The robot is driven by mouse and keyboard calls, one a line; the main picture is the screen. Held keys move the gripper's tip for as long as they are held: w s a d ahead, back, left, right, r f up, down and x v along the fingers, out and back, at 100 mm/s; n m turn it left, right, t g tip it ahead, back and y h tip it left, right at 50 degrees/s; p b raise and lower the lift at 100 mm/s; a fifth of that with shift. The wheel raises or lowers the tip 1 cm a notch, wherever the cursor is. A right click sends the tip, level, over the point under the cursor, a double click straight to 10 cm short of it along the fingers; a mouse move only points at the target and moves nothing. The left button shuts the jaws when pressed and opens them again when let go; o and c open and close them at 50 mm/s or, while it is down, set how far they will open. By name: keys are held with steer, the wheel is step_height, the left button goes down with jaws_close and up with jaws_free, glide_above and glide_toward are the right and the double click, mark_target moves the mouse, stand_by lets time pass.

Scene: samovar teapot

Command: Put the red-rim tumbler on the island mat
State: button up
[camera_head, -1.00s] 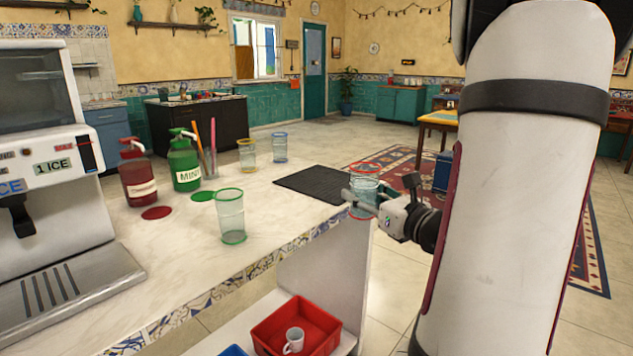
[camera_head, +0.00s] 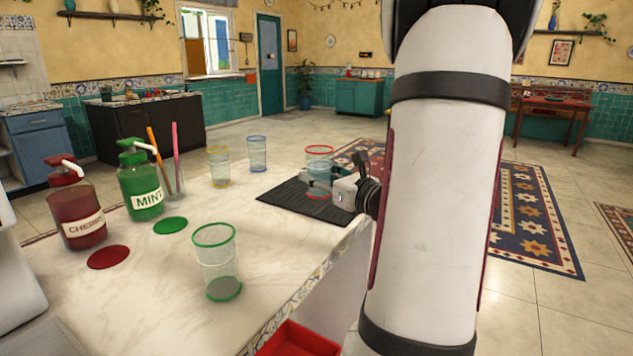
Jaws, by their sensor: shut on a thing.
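The red-rim tumbler (camera_head: 319,166) is clear with a red rim and a reddish base. My gripper (camera_head: 320,185) is shut around its side, reaching in from the right. The tumbler is upright and appears over the right part of the black island mat (camera_head: 275,196), which lies near the counter's far right corner. I cannot tell whether its base touches the mat. The gripper's fingers hide part of its middle, and my arm covers the area to the right.
A green-rim tumbler (camera_head: 217,262) stands near on the island counter (camera_head: 165,300). Yellow-rim (camera_head: 219,167) and blue-rim (camera_head: 257,154) tumblers stand left of the mat. Mint (camera_head: 141,185) and cherry (camera_head: 77,212) bottles are at left, beside a holder with straws. The mat's left part is bare.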

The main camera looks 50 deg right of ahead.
steer(key=w+d, duration=0.2)
steer(key=d, duration=0.1)
steer(key=w+d+b, duration=0.1)
steer(key=w+d, duration=0.1)
steer(key=d, duration=0.1)
steer(key=w+d+f, duration=0.1)
steer(key=w+d, duration=0.1)
steer(key=shift+w+d, duration=0.1)
steer(key=shift+d, duration=0.3)
steer(key=shift+d+f+b, duration=0.1)
steer(key=shift+f+b, duration=0.9)
steer(key=shift+f, duration=0.8)
steer(key=shift+f, duration=0.2)
steer(key=o, duration=1.2)
